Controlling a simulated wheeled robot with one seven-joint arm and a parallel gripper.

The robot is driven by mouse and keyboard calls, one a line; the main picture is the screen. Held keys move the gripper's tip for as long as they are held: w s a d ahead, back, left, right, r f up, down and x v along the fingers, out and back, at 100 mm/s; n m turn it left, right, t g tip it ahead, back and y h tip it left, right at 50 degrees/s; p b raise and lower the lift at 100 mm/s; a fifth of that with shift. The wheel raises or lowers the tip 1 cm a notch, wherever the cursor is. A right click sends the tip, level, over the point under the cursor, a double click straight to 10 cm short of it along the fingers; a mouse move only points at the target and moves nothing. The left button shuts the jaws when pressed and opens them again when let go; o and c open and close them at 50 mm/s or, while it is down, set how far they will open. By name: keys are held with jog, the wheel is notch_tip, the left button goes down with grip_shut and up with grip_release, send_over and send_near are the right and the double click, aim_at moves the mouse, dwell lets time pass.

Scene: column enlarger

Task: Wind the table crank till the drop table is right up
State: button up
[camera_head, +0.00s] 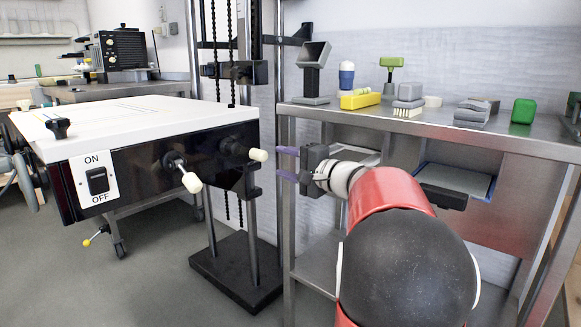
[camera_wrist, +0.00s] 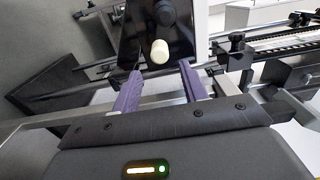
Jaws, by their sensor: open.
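The drop table (camera_head: 130,118) has a white top and a black front panel, and it is at the left in the head view. Two cranks with cream grips stick out of its front: one crank (camera_head: 190,180) near the middle and another (camera_head: 257,154) at the right end. I cannot tell which is the table crank. My gripper (camera_head: 282,163) is open and empty, its purple fingers pointing left, a short gap right of the right-hand grip. In the wrist view a cream grip (camera_wrist: 160,51) lies beyond and between the spread fingers of my gripper (camera_wrist: 158,75), apparently not touching them.
An ON/OFF switch (camera_head: 97,181) is on the table's front. A column on a black base plate (camera_head: 236,270) stands beside the table's right end. A steel bench (camera_head: 440,128) bearing tools and blocks stands behind my arm. Open floor lies in front of the table.

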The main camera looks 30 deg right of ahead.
aim_at(266, 155)
jog(key=p+x, duration=0.2)
jog(key=x, duration=0.3)
jog(key=shift+w+a+r+p, duration=0.1)
jog(key=shift+w+p, duration=0.05)
jog(key=shift+p, duration=0.15)
jog(key=shift+w+a, duration=0.1)
jog(key=shift+w, duration=0.2)
jog(key=shift+s, duration=0.1)
jog(key=shift+w+f+b, duration=0.2)
jog(key=shift+f+b, duration=0.05)
jog(key=shift+b, duration=0.25)
jog(key=shift+r+b, duration=0.15)
jog(key=shift+b, duration=0.15)
jog(key=shift+c, duration=0.3)
grip_shut()
jog(key=shift+r+b, duration=0.15)
jog(key=shift+b, duration=0.55)
